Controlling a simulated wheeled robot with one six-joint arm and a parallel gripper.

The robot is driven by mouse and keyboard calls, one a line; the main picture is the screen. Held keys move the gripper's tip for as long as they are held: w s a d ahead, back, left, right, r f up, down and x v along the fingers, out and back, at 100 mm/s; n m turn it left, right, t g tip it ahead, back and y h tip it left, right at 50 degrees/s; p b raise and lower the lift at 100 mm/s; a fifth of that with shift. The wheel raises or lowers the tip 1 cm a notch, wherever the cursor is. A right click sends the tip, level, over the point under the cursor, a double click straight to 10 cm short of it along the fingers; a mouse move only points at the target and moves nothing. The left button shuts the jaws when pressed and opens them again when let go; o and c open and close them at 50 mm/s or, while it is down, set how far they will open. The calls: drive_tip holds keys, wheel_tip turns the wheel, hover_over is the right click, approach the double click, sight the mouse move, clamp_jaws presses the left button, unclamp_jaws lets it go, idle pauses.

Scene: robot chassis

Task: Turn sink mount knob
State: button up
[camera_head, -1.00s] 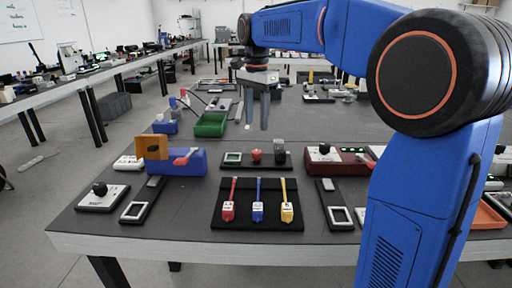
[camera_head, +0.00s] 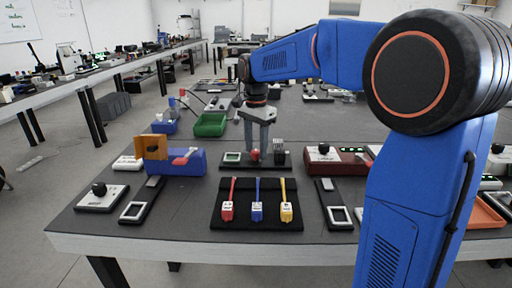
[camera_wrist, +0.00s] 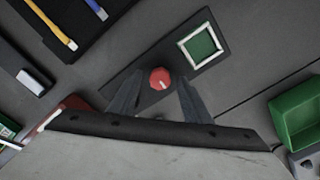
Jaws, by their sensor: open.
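The red knob (camera_head: 255,155) sits in the middle of a dark mount plate (camera_head: 272,166), between a white-framed green square (camera_head: 232,157) and a dark ribbed part (camera_head: 279,151). In the wrist view the round red knob (camera_wrist: 160,78) shows a pale pointer mark. My gripper (camera_head: 257,146) points down just above the knob. Its two fingers (camera_wrist: 154,92) are open, one on each side of the knob in the wrist view, with gaps visible. I cannot tell whether the tips are down to the knob's height.
A black tray (camera_head: 257,223) with red, blue and yellow tools lies in front. A blue box with an orange flap (camera_head: 175,160) stands left, a dark red box (camera_head: 336,162) right. A green bin (camera_head: 210,124) stands behind left. Bare table lies behind the plate.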

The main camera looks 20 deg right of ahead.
drive_tip(key=c, duration=1)
drive_tip(key=shift+c, duration=0.2)
drive_tip(key=shift+n, duration=0.4)
drive_tip(key=n, duration=0.8)
drive_tip(key=shift+n, duration=0.3)
drive_tip(key=n, duration=0.5)
drive_tip(key=shift+n, duration=2.3)
